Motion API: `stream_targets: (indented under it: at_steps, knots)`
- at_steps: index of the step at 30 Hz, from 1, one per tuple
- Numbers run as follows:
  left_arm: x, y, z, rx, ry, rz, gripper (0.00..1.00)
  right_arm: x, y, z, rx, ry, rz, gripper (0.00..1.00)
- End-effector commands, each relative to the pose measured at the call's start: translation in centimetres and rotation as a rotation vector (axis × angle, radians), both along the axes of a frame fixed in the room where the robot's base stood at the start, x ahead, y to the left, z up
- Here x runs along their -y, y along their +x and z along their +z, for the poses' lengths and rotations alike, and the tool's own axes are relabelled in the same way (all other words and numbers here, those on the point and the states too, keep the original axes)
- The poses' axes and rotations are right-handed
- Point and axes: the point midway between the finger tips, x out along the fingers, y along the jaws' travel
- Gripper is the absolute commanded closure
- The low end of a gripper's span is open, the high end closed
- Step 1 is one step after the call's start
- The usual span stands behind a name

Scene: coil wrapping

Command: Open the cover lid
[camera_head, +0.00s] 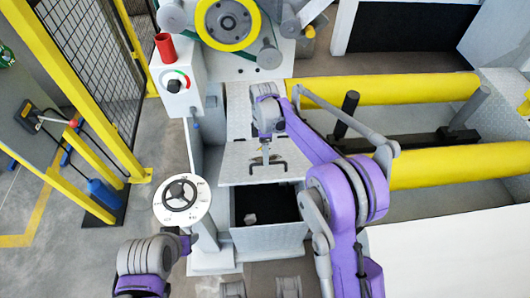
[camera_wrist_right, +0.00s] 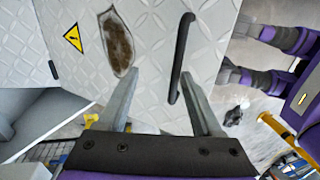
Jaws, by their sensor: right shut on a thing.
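The cover lid (camera_head: 240,172) is a grey diamond-plate panel. In the head view it stands raised at a tilt, with the dark open pit (camera_head: 280,199) showing below its front edge. My right gripper (camera_head: 266,157) is at the lid's black handle (camera_head: 277,168) and shut on it. In the right wrist view the handle (camera_wrist_right: 182,58) runs between the two fingers, close to the right finger. The lid (camera_wrist_right: 150,20) fills much of that view, with a yellow warning triangle and a brown oval patch. My left arm shows at the lower left; its fingertips cannot be made out.
A round white dial with a black handwheel (camera_head: 181,195) stands left of the pit. A control box (camera_head: 178,87) with a red cup-like top is behind it. Yellow rollers (camera_head: 440,168) lie to the right. A yellow fence (camera_head: 50,50) is at the left.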

Motion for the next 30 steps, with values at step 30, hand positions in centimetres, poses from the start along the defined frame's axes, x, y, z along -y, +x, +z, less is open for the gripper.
stream_targets:
  at_steps: [30]
  knots:
    - [0.0,0.0,1.0,0.003,0.000,0.000,0.50,0.0,1.3,6.6,0.005,0.000,0.000,0.55]
